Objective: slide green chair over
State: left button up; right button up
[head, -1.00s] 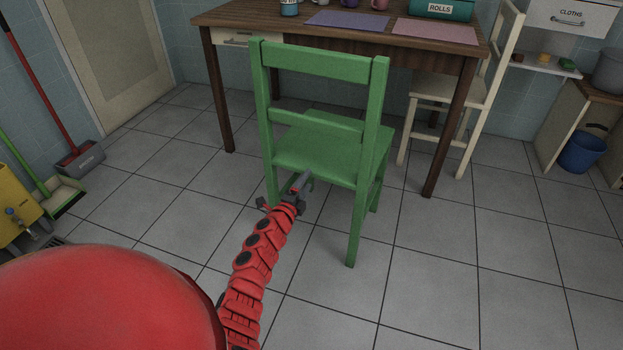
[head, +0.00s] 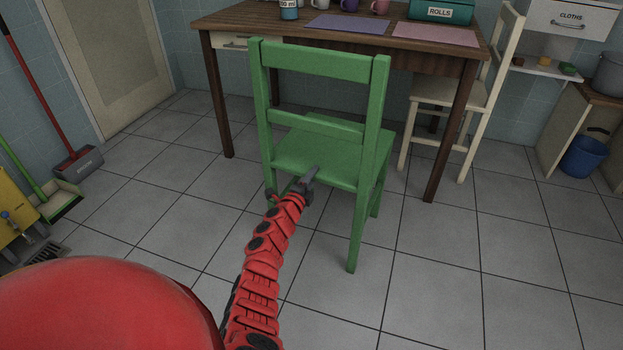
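The green chair (head: 318,62) stands upright in front of the wooden table, its backrest toward me and its seat toward the table. My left gripper (head: 292,184) is at the near edge of the seat, below the back's lower rail and between the two back posts. Its fingers look spread apart, one toward the left post and one over the seat edge. I cannot tell whether it touches the chair. The chair's near left leg is mostly hidden behind my gripper and arm. My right gripper is not in view.
The wooden table (head: 385,50) holds mugs, two placemats and a teal rolls box (head: 441,12). A cream chair (head: 478,95) stands at its right side. A broom and dustpan (head: 62,200) are at the left wall. Tiled floor is clear at the right front.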

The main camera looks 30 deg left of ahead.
pick_arm(q)
grip_shut()
dwell(0.7)
dwell(0.3)
jog(key=shift+f, duration=0.2)
dwell(0.4)
